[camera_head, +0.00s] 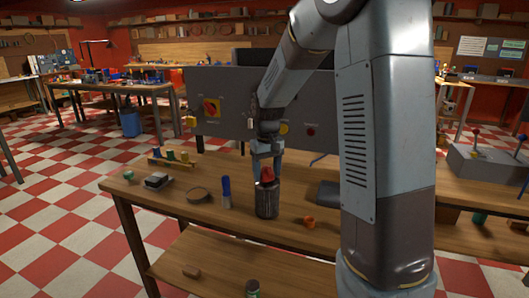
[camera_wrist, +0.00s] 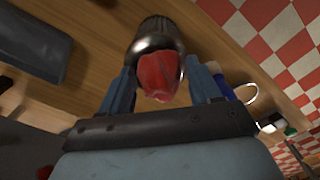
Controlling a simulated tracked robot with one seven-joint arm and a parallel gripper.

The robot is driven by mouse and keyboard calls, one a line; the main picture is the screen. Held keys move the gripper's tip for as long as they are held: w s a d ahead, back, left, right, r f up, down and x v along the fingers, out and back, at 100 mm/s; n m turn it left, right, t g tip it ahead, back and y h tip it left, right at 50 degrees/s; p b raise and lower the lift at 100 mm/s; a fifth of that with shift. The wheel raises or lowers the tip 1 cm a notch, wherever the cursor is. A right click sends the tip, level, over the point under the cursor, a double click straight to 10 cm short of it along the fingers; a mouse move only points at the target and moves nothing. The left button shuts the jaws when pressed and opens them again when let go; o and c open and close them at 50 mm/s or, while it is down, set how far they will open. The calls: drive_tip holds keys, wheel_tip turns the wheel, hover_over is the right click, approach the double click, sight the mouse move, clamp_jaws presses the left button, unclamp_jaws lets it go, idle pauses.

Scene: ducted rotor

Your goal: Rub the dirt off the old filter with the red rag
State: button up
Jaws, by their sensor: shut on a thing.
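The red rag (camera_head: 267,173) is bunched between the fingers of my gripper (camera_head: 266,158), which is shut on it. The old filter (camera_head: 267,199) is a dark ribbed cylinder with a metal top, standing upright on the wooden workbench (camera_head: 222,232). The rag is at the filter's top end. In the wrist view the red rag (camera_wrist: 158,76) overlaps the filter's shiny rounded end (camera_wrist: 155,38) and appears to touch it. The fingers of my gripper (camera_wrist: 163,82) flank the rag on both sides. Any dirt on the filter is too small to make out.
A blue marker-like cylinder (camera_head: 226,191) stands just left of the filter, and a round shallow dish (camera_head: 197,195) lies farther left. An orange piece (camera_head: 309,221) and a dark flat pad (camera_head: 329,193) are to the right. A grey panel (camera_head: 222,103) stands behind.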

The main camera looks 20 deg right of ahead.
sight(265, 170)
drive_tip(key=shift+s+a+f, duration=0.15)
drive_tip(key=shift+s+a, duration=0.35)
drive_tip(key=shift+s, duration=0.1)
drive_tip(key=shift+s+r, duration=0.1)
drive_tip(key=shift+r, duration=0.25)
drive_tip(key=shift+w+r, duration=0.2)
drive_tip(key=shift+r, duration=0.75)
drive_tip(key=shift+s+a+r, duration=0.1)
drive_tip(key=shift+s+r, duration=0.1)
drive_tip(key=shift+r, duration=2.65)
